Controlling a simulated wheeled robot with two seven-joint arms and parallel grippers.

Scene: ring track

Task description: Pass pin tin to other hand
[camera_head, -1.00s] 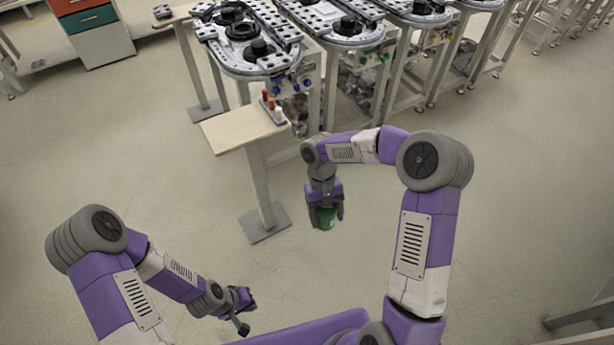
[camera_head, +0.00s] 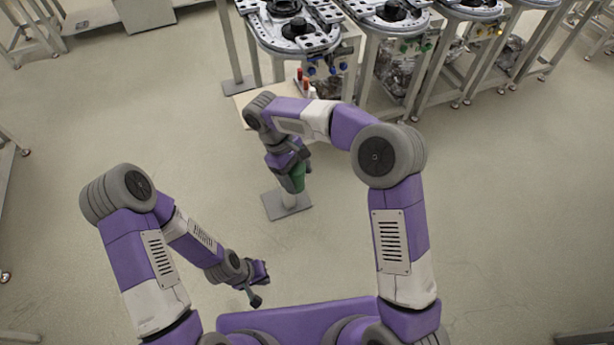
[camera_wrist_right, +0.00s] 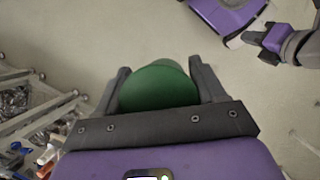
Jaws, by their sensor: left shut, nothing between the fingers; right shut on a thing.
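The pin tin is a green cylinder (camera_head: 297,176), held in my right gripper (camera_head: 296,178) in the middle of the head view, above the floor. In the right wrist view the green tin (camera_wrist_right: 158,87) sits between the two dark fingers (camera_wrist_right: 158,84). Its far end is hidden there. My left gripper (camera_head: 261,286) is lower in the head view, empty and shut, well apart from the tin. It also shows at the top right of the right wrist view (camera_wrist_right: 262,46).
A small pale side table (camera_head: 240,100) stands behind my right arm, with red and white small items (camera_head: 304,84) near its edge. Ring track tables (camera_head: 300,35) line the back.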

